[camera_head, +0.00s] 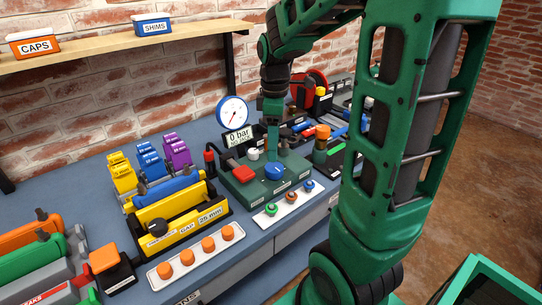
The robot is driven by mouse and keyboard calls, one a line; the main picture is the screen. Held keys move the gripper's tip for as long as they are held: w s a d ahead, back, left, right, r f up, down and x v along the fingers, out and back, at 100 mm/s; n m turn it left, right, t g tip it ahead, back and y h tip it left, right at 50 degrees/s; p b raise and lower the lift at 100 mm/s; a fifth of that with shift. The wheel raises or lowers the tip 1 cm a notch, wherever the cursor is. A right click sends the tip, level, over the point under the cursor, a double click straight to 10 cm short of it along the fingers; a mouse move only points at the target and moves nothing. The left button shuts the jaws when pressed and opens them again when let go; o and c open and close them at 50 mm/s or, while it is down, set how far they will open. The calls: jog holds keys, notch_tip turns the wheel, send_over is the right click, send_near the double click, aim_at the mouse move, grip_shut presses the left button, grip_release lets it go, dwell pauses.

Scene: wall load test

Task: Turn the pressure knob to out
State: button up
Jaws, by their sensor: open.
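A green control box (262,188) stands on the bench. It carries a red button (243,174), a small white knob (253,154) and a blue knob (273,172). Their labels are too small to read, so I cannot tell which is the pressure knob or where it points. My gripper (273,149) hangs down, open, over the back of the box, close behind the blue knob in the picture. I cannot tell whether it touches anything. A display (238,137) reads 0 bar, below a round white dial gauge (233,112).
A yellow clamp fixture (170,222) stands left of the box. A white strip with small coloured fittings (289,203) lies in front. An orange-topped post (322,133) stands to the right. A shelf (110,53) hangs above. My arm hides the bench's right part.

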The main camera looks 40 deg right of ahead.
notch_tip(320, 180, up, 3)
jog(key=shift+r, duration=0.15)
dwell(0.6)
jog(key=s+f+m, duration=0.1)
jog(key=s+m, duration=0.7)
jog(key=s, duration=0.2)
jog(key=s+f+m, duration=0.2)
jog(key=s+m, duration=0.6)
jog(key=s, duration=0.3)
jog(key=shift+s+a+f, duration=0.2)
jog(key=shift+a+f, duration=0.05)
jog(key=shift+w+f, duration=0.25)
jog(key=shift+w, duration=0.4)
